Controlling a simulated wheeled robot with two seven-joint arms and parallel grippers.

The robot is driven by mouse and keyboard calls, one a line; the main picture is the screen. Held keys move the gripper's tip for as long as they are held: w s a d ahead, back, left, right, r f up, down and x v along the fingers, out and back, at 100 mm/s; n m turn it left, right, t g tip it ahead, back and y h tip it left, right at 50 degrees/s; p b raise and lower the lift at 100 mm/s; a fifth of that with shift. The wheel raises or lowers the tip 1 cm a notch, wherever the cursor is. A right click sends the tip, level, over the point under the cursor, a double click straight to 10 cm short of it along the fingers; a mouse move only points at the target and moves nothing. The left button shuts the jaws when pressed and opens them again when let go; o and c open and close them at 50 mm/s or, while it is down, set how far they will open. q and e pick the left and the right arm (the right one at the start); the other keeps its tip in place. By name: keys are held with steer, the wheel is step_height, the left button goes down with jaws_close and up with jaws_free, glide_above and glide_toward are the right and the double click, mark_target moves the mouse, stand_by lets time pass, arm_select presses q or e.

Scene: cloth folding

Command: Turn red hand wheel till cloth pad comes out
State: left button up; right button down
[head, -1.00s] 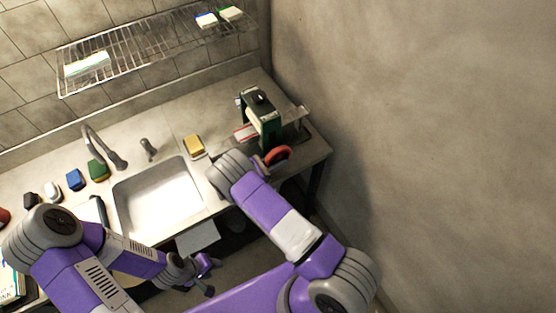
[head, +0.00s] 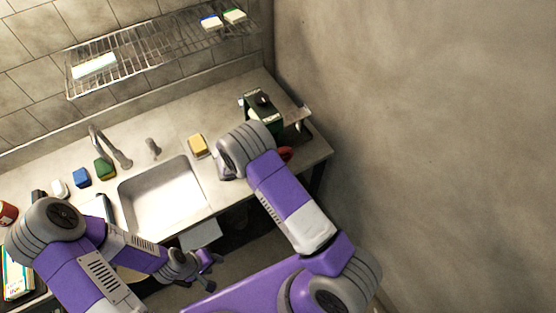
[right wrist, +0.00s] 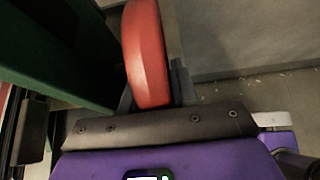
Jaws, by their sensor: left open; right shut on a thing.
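The red hand wheel (head: 286,153) shows as a small patch beside my right arm, on the near side of a dark green machine (head: 249,102). In the right wrist view the wheel (right wrist: 147,55) rises upright just beyond the dark gripper body. My right gripper (right wrist: 152,104) is shut on the wheel. Its fingertips cannot be made out clearly, and my arm hides it in the head view. My left gripper (head: 210,270) is open and empty, low in front of the counter. I see no cloth pad coming out; part of the machine is hidden by my arm.
A sink (head: 160,195) with a tap (head: 110,147) lies left of the machine. A yellow sponge (head: 197,145) and several coloured blocks lie on the counter. A wire shelf (head: 135,60) hangs above. A bare wall (head: 420,120) bounds the right side.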

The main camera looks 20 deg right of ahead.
steer(key=shift+y, duration=0.4)
steer(key=c, duration=1.2)
jaws_free()
steer(key=shift+c, duration=0.2)
steer(key=shift+a+r, duration=0.1)
steer(key=v, duration=0.7)
steer(key=shift+a, duration=0.2)
steer(key=shift+r, duration=0.15)
